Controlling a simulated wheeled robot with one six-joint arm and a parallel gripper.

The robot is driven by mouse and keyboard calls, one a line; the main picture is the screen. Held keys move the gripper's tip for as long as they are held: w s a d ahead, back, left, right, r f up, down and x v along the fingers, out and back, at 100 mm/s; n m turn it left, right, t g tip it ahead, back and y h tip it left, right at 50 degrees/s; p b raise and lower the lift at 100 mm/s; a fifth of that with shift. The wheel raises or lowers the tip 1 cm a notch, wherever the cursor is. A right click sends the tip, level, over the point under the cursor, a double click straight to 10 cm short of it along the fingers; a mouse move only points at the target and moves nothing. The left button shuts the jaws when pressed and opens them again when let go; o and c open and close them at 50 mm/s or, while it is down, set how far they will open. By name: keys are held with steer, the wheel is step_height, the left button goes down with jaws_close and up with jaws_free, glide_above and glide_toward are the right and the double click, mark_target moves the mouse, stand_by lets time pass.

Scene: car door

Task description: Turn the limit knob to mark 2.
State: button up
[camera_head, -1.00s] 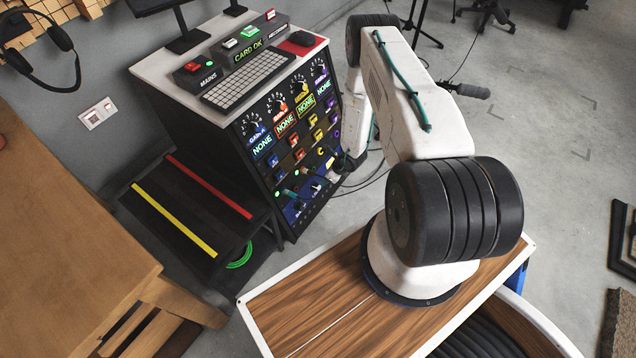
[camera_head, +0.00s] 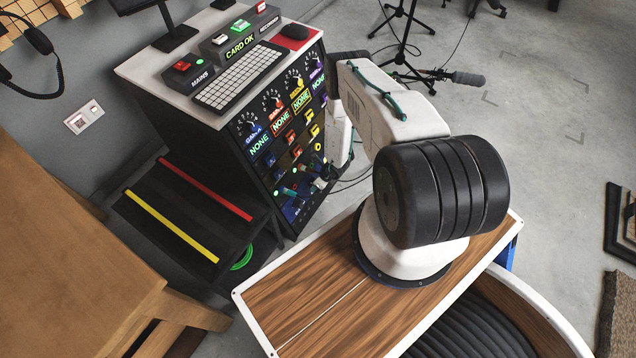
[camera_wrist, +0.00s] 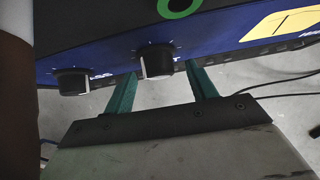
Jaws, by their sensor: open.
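In the wrist view, two black knobs with white pointer faces stand out from a blue panel (camera_wrist: 112,62). The right knob (camera_wrist: 155,62) shows between the two teal fingers of my gripper (camera_wrist: 161,74), which is open. The left knob (camera_wrist: 73,82) is outside the fingers. Labels beside the knobs are mostly hidden or too blurred to read, so I cannot tell for certain which is the limit knob or what mark it points to. In the head view, my gripper (camera_head: 295,180) is at the low part of the rack front, hiding much of that panel.
The rack (camera_head: 200,110) carries a keyboard (camera_head: 240,78) and switch boxes on top, with coloured knobs and NONE displays on its front. A black step (camera_head: 185,210) with red and yellow strips stands left of it. Cables (camera_wrist: 285,90) hang at right in the wrist view.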

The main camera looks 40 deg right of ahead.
steer(key=c, duration=1)
steer(key=m+y, duration=0.1)
steer(key=m+g+y, duration=0.1)
steer(key=y, duration=0.1)
steer(key=shift+w+d+f+m+y, duration=0.1)
steer(key=shift+d+m+y, duration=0.2)
steer(key=shift+d, duration=0.05)
steer(key=shift+d+f+m+y, duration=0.1)
steer(key=shift+m+y, duration=0.9)
steer(key=shift+y, duration=0.4)
steer(key=o, duration=1)
